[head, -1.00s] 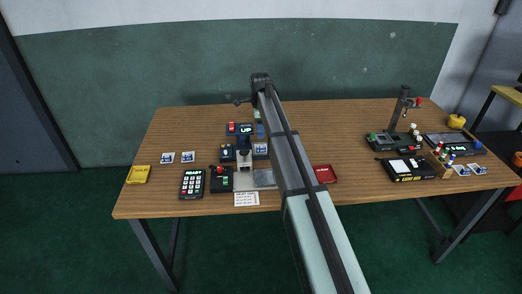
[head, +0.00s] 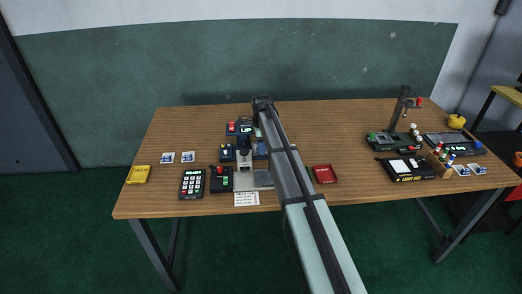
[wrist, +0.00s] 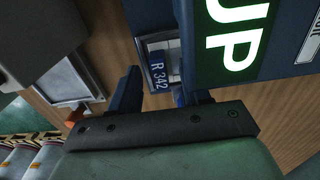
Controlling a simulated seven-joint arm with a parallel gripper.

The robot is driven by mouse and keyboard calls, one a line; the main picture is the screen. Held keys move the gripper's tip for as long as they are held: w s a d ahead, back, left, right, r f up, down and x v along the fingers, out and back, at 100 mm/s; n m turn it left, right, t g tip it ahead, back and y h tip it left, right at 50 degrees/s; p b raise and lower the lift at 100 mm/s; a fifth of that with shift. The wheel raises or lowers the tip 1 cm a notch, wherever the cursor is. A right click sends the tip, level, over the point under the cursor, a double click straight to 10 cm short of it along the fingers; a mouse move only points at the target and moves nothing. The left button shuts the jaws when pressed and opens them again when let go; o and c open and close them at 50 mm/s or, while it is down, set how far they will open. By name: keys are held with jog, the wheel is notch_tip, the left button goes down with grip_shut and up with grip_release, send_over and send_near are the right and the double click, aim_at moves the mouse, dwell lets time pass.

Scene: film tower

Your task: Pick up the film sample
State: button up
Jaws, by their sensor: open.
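A film sample (wrist: 160,66), a small pale-framed card with a blue label reading "R 342", shows in the wrist view just ahead of my gripper, against a blue device. My gripper (wrist: 157,90) is open, with one dark finger at each side of the card's near end. I cannot tell whether the fingers touch it or how far above it they are. In the head view my arm hides this sample and most of my gripper.
The blue device with the green "UP" display (wrist: 236,35) stands close at the right of my fingers; it is also in the head view (head: 240,127). Two cards (head: 178,157), a yellow tray (head: 138,174) and a red tray (head: 325,174) lie on the table. The back left is clear.

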grip_shut()
dwell(0.3)
jog(key=shift+r, duration=0.1)
